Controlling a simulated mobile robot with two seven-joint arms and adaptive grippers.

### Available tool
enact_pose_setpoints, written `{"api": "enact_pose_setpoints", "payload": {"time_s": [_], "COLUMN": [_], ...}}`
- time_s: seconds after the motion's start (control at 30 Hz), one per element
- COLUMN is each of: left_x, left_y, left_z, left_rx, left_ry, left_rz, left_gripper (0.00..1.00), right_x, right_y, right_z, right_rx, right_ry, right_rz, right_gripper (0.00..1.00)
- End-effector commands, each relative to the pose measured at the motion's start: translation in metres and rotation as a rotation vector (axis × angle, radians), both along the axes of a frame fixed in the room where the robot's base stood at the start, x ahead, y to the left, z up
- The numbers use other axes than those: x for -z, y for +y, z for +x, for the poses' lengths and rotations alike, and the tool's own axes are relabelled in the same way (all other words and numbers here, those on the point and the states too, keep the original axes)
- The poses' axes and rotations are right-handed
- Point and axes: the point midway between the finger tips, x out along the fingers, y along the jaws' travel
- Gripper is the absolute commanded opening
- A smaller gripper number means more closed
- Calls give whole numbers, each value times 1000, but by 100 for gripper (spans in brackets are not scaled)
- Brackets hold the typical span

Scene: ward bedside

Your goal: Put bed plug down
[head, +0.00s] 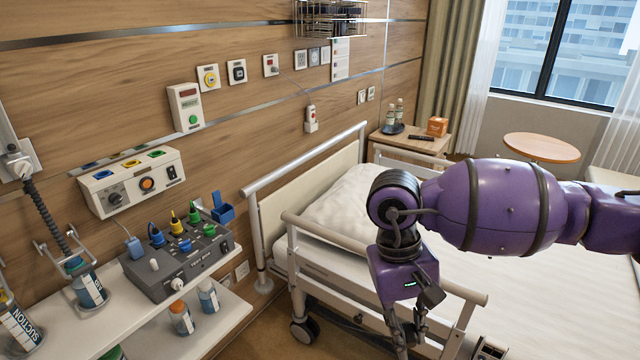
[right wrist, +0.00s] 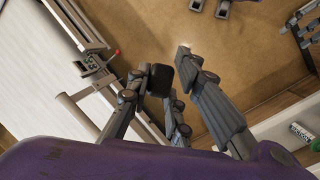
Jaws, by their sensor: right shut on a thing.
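My right gripper (head: 405,335) hangs fingers-down over the near side of the bed, by the side rail. Its fingertips are cut off by the bottom edge of the head view. In the right wrist view the fingers (right wrist: 168,78) are shut on a small black block, the bed plug (right wrist: 160,80), held above the brown floor. I cannot make out the plug in the head view.
The bed (head: 560,270) with its raised rail is beside my right arm. At left, a wall shelf (head: 215,325) carries a grey test box (head: 175,265) and bottles. Wall sockets (head: 242,270) sit low behind it. Brown floor (right wrist: 240,70) is open beneath the gripper.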

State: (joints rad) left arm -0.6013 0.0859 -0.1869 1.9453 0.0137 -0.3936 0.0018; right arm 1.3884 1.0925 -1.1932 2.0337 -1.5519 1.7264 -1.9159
Motion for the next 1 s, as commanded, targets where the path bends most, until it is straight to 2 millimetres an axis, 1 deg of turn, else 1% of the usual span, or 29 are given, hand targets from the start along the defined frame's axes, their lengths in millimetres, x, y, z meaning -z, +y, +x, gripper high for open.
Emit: {"api": "enact_pose_setpoints", "payload": {"time_s": [0.17, 0.27, 0.37, 0.6, 0.7, 0.83, 1.0], "left_x": [0, 0, 0, 0, 0, 0, 0], "left_y": [2, 3, 4, 3, 2, 1, -1], "left_z": [-1, -1, -1, -1, -1, 0, 0], "left_rx": [6, 9, 9, 6, 4, 0, -4], "left_ry": [1, 2, 2, 2, 1, 1, 0], "left_rz": [5, 8, 10, 7, 5, 1, -3], "left_gripper": [49, 49, 49, 49, 49, 49, 49], "right_x": [-2, -9, -22, -67, -83, -99, -108], "right_y": [2, 9, 24, 71, 88, 104, 115], "right_z": [1, 4, 10, 27, 33, 40, 44], "right_rx": [-8, -48, -130, -414, -521, -624, -701], "right_ry": [-2, -5, -7, -6, -4, -3, -1], "right_rz": [-1, 2, 1, 2, 0, 0, -2], "right_gripper": [0, 0, 0, 0, 0, 0, 0]}}
